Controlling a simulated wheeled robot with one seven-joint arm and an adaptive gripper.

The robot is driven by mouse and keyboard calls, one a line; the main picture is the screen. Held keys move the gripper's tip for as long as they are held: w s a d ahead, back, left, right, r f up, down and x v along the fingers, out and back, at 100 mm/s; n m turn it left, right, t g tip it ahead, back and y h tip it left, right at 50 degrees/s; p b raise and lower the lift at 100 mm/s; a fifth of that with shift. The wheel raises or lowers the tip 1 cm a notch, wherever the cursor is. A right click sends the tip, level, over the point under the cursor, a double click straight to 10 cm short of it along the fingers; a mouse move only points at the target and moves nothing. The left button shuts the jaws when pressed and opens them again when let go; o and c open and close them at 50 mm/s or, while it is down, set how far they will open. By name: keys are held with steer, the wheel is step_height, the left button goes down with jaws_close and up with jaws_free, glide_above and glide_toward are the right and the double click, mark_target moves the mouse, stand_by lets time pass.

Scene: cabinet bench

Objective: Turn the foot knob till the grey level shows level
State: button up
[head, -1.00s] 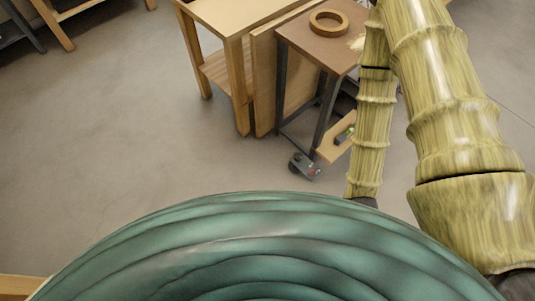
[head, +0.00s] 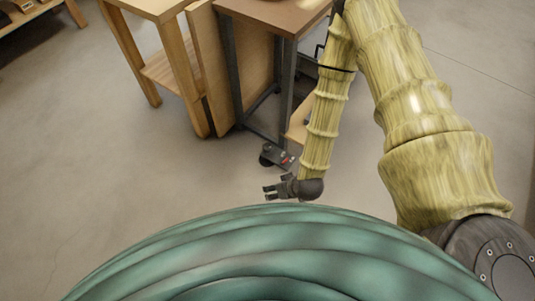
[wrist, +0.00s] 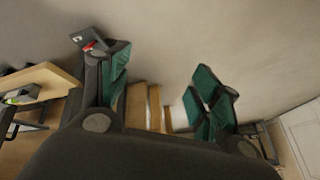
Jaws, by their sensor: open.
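A dark foot piece with a small red mark (head: 276,157), which looks like the foot knob, is on the floor by the small table's leg. It also shows in the wrist view (wrist: 90,41), partly behind a finger. My gripper (head: 267,191) is low near the floor, just below the foot piece in the head picture, fingers pointing left. In the wrist view my gripper (wrist: 162,70) has its green-padded fingers apart with nothing between them. A small grey thing, probably the level (wrist: 21,93), lies on the wooden shelf at the left; its reading is too small to tell.
The small table (head: 270,12) has dark metal legs and a low wooden shelf (head: 298,128), partly hidden by my arm. A wooden bench (head: 165,75) stands left of it. The floor (head: 110,190) in front is clear.

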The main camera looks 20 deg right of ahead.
steer(key=w+d+f+t+b, duration=0.2)
steer(key=w+f+t+b, duration=0.2)
steer(key=w+f+b, duration=0.9)
steer(key=t+b, duration=0.4)
steer(key=b, duration=0.6)
glide_toward(268, 147)
steer(key=shift+n+h, duration=0.3)
steer(key=b+x, duration=0.2)
steer(key=x, duration=0.2)
steer(key=b+x, duration=0.2)
steer(key=x, duration=0.3)
steer(key=shift+a+f+b, duration=0.2)
steer(key=shift+a+b, duration=0.05)
steer(key=shift+b, duration=0.05)
steer(key=shift+w+a+f, duration=0.15)
steer(key=shift+w, duration=0.5)
steer(key=c, duration=1)
